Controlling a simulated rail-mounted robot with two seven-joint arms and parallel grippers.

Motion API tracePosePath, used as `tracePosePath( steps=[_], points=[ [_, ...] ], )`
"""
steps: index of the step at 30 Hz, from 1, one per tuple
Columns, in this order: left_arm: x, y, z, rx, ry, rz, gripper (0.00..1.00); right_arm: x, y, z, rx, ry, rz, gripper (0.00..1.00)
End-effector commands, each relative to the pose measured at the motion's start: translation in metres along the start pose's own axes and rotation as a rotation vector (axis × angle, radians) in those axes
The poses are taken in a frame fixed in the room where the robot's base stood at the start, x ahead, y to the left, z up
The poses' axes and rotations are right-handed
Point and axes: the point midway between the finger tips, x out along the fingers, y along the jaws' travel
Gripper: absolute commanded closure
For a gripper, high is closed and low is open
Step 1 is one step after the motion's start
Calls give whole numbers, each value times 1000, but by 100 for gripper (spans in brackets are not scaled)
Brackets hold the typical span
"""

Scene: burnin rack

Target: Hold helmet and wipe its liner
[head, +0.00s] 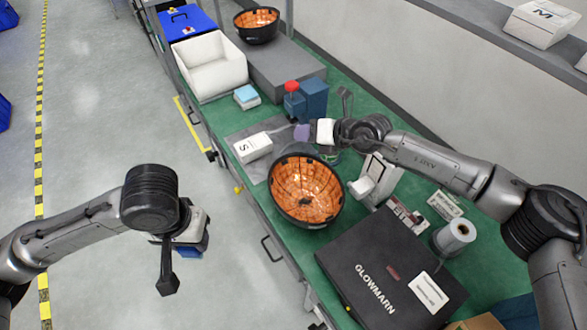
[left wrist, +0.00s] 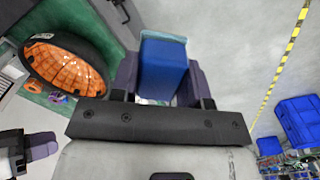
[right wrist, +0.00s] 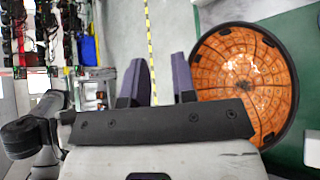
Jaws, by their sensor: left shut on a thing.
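A helmet-like black shell with an orange segmented liner (head: 305,192) lies open side up on the green bench. It shows in the left wrist view (left wrist: 68,66) and the right wrist view (right wrist: 245,85). My left gripper (left wrist: 160,78) is shut on a blue block (left wrist: 163,66) with a pale blue end, held over the floor left of the bench. In the head view the block (head: 190,252) is mostly hidden by the gripper. My right gripper (right wrist: 157,80) is open and empty, above the bench just beyond the helmet's far rim; its fingers straddle nothing.
A second orange-lined shell (head: 257,24) sits on a grey block at the back. A white bin (head: 210,66), a white box (head: 253,147) and a red-topped blue fixture (head: 308,98) stand behind the helmet. A black GLOWMARN case (head: 385,265) lies nearer.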

Motion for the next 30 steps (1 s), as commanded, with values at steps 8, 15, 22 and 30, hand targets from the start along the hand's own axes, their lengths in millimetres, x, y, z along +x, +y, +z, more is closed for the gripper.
tracePosePath(
  steps=[8, 15, 22, 30],
  points=[
    [0, 0, 0, 0, 0, 0, 77, -23, -72, -44, 29, 341, -362, 75],
    [0, 0, 0, 0, 0, 0, 77, -53, -98, -73, 101, 542, -594, 75],
    [0, 0, 0, 0, 0, 0, 77, -71, -104, -88, 189, 633, -705, 75],
    [2, 0, 0, 0, 0, 0, 77, -58, -116, -102, 229, 623, -718, 75]
  ],
)
